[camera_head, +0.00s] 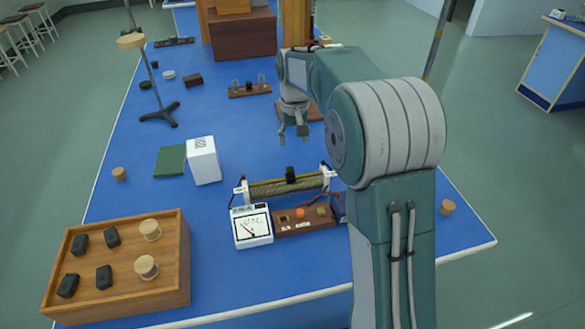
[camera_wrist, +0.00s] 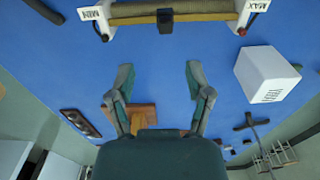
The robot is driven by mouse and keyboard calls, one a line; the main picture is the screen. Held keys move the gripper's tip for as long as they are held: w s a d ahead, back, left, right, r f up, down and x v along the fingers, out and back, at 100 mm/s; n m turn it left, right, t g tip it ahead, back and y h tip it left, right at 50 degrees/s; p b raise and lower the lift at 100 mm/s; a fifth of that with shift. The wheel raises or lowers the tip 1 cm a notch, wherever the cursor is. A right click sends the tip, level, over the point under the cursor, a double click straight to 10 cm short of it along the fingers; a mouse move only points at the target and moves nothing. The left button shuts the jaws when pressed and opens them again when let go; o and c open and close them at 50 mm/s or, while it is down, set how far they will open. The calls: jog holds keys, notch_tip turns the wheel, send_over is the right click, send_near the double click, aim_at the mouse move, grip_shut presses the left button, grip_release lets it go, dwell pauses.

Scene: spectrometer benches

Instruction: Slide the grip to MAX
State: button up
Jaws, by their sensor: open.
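The slide rheostat (camera_head: 265,188) lies on the blue bench, a tan wound tube under a brass bar between two white end posts. Its black grip (camera_head: 291,174) sits near the middle of the bar. In the wrist view the grip (camera_wrist: 165,22) is also near mid-bar, with the MIN label (camera_wrist: 91,14) at the left end and the MAX label (camera_wrist: 250,12) at the right. The white box lies toward the MAX end, so MAX is the left end in the head view. My gripper (camera_head: 293,133) is open and empty, pointing down behind the rheostat, apart from it.
A meter (camera_head: 252,225) and a brown terminal block (camera_head: 305,218) stand in front of the rheostat. A white box (camera_head: 203,160) and green book (camera_head: 170,161) are to its left. A wooden box (camera_head: 120,265) is front left. Bench around the grip's rear is clear.

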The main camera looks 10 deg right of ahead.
aim_at(290, 168)
jog(key=shift+w+a+f, duration=0.3)
jog(key=shift+a+f, duration=0.05)
jog(key=shift+f, duration=0.15)
jog(key=shift+w+a+f, duration=0.25)
jog(key=shift+a+f, duration=0.1)
jog(key=shift+f, duration=0.15)
jog(key=f, duration=0.9)
jog(key=shift+d+f, duration=0.1)
jog(key=shift+d, duration=0.25)
jog(key=shift+a+f, duration=0.25)
jog(key=shift+f, duration=0.25)
jog(key=shift+d, duration=0.15)
grip_shut()
